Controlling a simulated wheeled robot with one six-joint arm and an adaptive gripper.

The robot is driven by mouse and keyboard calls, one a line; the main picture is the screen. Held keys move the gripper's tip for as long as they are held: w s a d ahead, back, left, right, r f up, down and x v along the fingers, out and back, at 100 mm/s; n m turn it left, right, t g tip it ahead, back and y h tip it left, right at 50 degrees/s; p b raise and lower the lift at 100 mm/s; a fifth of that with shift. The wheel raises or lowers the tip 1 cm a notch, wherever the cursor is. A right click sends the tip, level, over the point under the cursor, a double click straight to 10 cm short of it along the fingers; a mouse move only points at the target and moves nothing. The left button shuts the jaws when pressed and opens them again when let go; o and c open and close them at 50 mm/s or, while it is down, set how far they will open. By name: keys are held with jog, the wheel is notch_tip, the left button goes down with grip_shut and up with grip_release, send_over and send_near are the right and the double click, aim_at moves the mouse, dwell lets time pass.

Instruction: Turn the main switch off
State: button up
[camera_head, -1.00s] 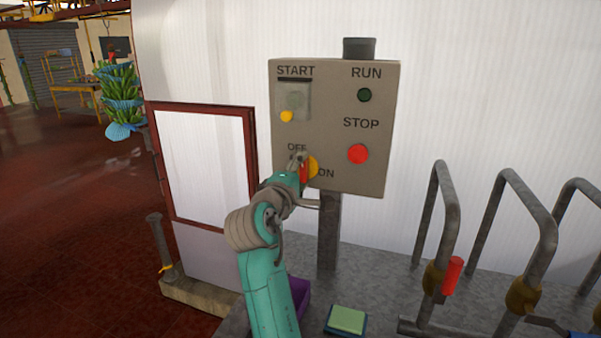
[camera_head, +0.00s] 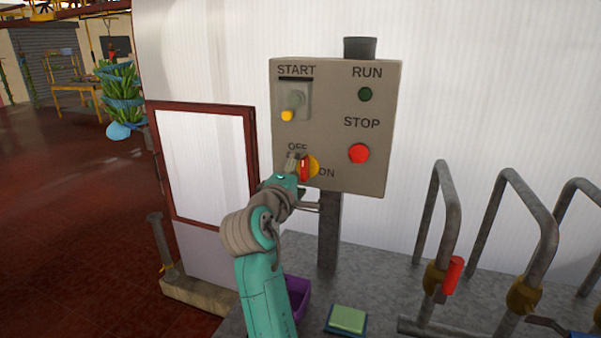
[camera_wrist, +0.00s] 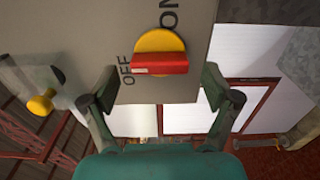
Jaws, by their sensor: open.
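The main switch is a yellow disc with a red bar handle (camera_head: 305,168), low on the left of the grey control panel (camera_head: 335,120). In the head view the handle stands near upright, under the word OFF; ON is to its right. In the wrist view the red handle (camera_wrist: 160,63) lies level across the yellow disc (camera_wrist: 158,42), its left end by OFF, with ON above. My gripper (camera_wrist: 160,78) is open and empty, its fingers apart from the handle's two ends. In the head view my gripper (camera_head: 292,165) is just left of the switch and partly overlaps it.
The panel also bears a START control with a yellow knob (camera_head: 287,116), a dark green RUN lamp (camera_head: 365,94) and a red STOP button (camera_head: 359,153). A red-framed white board (camera_head: 205,165) stands left. Metal pipes (camera_head: 520,225) stand right. A purple bin (camera_head: 298,295) is below.

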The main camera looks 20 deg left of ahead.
jog(key=s, duration=1)
jog(key=shift+s+a, duration=0.2)
jog(key=shift+s, duration=0.2)
